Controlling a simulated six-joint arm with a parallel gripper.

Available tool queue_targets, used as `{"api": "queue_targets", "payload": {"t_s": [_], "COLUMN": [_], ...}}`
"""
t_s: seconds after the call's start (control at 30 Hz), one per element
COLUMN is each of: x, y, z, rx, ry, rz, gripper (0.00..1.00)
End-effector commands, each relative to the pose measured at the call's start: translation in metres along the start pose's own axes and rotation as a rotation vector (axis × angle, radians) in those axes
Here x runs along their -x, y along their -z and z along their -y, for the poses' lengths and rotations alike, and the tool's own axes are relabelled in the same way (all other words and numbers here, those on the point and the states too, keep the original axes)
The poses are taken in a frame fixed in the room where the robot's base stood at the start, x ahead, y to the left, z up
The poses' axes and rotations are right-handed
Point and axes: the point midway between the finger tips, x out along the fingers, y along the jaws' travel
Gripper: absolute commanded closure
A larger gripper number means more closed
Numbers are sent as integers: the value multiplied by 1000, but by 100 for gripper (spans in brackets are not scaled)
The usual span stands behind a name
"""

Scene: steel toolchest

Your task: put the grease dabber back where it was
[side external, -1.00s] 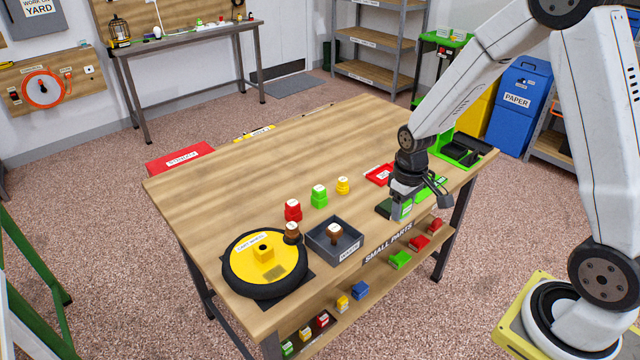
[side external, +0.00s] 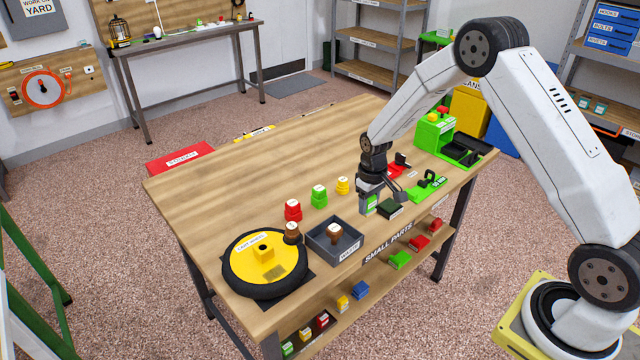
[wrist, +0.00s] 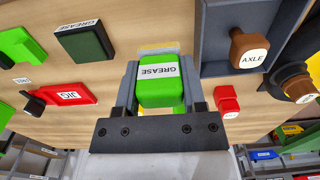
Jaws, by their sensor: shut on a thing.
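The grease dabber is a bright green block with a white GREASE label; it shows in the wrist view (wrist: 160,92) and in the side view (side external: 369,204). My gripper (side external: 369,207) is shut on it, with one finger on each side in the wrist view (wrist: 157,80). The dabber is upright in the side view, low over the bench left of a dark green GREASE block (side external: 390,209). That block also shows in the wrist view (wrist: 85,42). I cannot tell whether the dabber touches the bench. A pale yellow patch (wrist: 158,47) shows just beyond it.
A grey tray (side external: 318,254) holding a brown AXLE piece (side external: 334,232) stands to the left. Red (side external: 293,211), green (side external: 319,196) and yellow (side external: 342,186) pieces stand behind it. A green holder (side external: 428,186) lies right. The bench's back half is clear.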

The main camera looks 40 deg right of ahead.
Motion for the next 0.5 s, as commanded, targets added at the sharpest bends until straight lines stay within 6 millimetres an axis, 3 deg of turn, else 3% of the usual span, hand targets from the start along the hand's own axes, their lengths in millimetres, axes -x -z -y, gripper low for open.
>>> {"api": "queue_targets", "payload": {"t_s": [0.2, 0.5], "x": [-19, -24], "y": [15, 20], "z": [-2, -3], "rx": [0, 0], "ry": [0, 0], "rz": [0, -1], "gripper": [95, 95]}}
